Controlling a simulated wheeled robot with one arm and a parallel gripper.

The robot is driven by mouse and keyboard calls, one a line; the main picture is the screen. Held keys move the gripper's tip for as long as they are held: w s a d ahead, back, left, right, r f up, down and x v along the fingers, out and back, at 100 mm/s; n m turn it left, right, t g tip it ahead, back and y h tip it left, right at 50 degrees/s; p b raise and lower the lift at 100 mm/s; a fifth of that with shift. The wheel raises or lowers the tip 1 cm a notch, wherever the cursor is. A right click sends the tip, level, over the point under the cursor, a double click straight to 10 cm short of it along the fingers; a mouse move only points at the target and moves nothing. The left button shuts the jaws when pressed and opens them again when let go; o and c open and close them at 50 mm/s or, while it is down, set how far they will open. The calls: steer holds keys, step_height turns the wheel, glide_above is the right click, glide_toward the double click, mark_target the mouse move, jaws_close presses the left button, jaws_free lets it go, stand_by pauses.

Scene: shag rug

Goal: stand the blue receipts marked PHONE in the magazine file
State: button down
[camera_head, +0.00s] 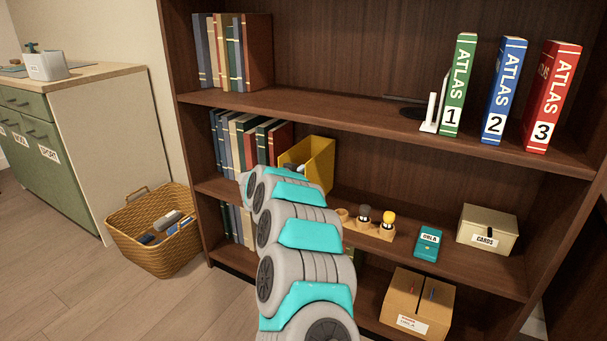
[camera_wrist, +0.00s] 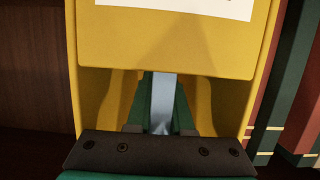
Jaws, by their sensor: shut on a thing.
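The yellow magazine file (camera_head: 320,165) stands on the middle shelf, right of a row of books. In the wrist view its yellow wall (camera_wrist: 180,45) with part of a white label fills the top, with its side walls below. My gripper (camera_wrist: 162,128) is shut on a light blue strip (camera_wrist: 162,98), which appears to be the blue receipts. The strip lies between the file's side walls in that view; I cannot tell how deep it reaches or whether it touches the file. No PHONE marking is readable. In the head view my arm reaches to the file and the receipts cannot be made out.
Books (camera_head: 240,135) stand close left of the file. To its right are a wooden holder (camera_head: 370,229) with small pieces, a teal box (camera_head: 427,243) and a CARDS box (camera_head: 487,228). Atlas volumes (camera_head: 505,90) stand on the shelf above. A wicker basket (camera_head: 150,245) is on the floor.

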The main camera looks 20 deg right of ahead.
steer(key=c, duration=0.8)
jaws_free()
steer(key=shift+f, duration=0.1)
steer(key=v, duration=1.2)
